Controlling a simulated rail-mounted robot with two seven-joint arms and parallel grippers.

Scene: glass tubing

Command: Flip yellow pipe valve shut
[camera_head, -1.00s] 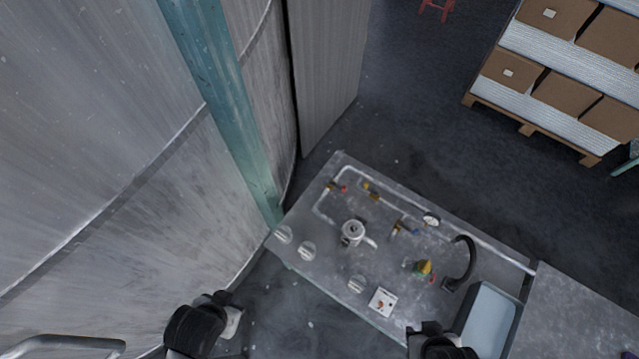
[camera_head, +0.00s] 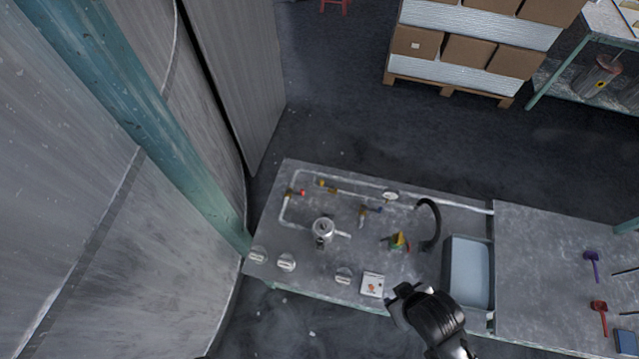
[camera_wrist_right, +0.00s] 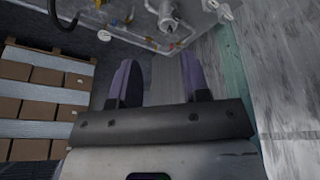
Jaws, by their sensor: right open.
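The yellow pipe valve (camera_head: 328,186) is a small yellow piece on the back run of the grey pipe, near the workbench's far left corner. Whether its handle lies along or across the pipe is too small to tell. My right gripper (camera_head: 398,303) is over the bench's front edge, beside the white card and well apart from the valve. In the right wrist view its two purple-grey fingers (camera_wrist_right: 156,82) are spread with nothing between them. The pipework shows small beyond them. My left gripper is out of view.
A red-handled valve (camera_head: 298,193), blue-handled valve (camera_head: 372,209), gauge (camera_head: 390,196), metal pot (camera_head: 323,230), black faucet (camera_head: 432,222) and sink (camera_head: 467,272) crowd the bench. A teal post (camera_head: 165,150) stands at left.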

